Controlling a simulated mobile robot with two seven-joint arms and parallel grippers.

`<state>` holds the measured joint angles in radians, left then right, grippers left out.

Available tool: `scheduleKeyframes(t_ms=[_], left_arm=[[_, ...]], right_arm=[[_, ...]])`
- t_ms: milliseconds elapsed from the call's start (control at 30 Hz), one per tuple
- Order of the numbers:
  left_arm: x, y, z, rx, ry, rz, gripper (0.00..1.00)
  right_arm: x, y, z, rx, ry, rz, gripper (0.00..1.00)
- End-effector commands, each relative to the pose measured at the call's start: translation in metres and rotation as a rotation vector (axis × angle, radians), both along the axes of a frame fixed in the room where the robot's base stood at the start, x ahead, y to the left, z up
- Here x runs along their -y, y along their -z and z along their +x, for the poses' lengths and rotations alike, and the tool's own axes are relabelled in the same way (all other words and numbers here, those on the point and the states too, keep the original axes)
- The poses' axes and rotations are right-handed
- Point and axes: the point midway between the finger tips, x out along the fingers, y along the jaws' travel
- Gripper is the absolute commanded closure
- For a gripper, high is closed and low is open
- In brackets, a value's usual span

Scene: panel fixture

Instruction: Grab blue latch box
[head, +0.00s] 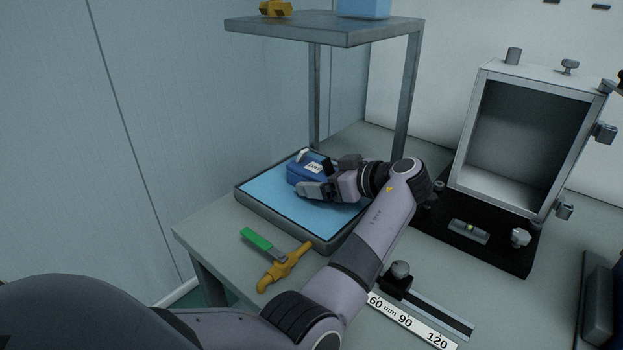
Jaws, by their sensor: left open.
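The blue latch box (296,172) sits on the light blue mat of a grey-rimmed tray (262,216) at the left of the bench. It has a white label and a pale part on top. My left gripper (316,178) is at the right side of the box, with its open fingers reaching along it. The near finger lies in front of the box and hides part of it. I cannot tell whether the fingers touch the box. My right gripper is not in view.
A yellow valve with a green handle (259,240) lies before the tray. A grey shelf (330,33) stands above it on posts. An open grey cabinet (520,130) stands at right, with a small level (469,231) before it. A ruler slide (410,320) lies at the front.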

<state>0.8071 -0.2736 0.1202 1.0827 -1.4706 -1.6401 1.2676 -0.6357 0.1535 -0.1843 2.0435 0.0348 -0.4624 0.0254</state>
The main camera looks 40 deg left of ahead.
Motion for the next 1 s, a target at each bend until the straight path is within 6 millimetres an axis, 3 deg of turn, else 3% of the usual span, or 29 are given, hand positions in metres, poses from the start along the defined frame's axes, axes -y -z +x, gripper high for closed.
scheduleKeyframes(t_ms=[167,400,467,767,1000], left_arm=[[0.000,0.000,0.000,-0.001,0.000,0.000,0.06],[0.000,0.000,0.000,0.000,0.000,-0.001,0.84],[0.000,0.000,0.000,0.000,0.000,-0.001,1.00],[0.000,-0.005,0.001,0.005,0.000,0.002,1.00],[0.000,-0.044,0.001,0.009,0.001,0.002,1.00]], right_arm=[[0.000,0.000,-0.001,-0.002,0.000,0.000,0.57],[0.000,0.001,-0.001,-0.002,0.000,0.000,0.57],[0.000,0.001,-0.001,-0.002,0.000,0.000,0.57],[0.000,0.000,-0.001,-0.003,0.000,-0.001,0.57],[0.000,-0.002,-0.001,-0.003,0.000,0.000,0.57]])
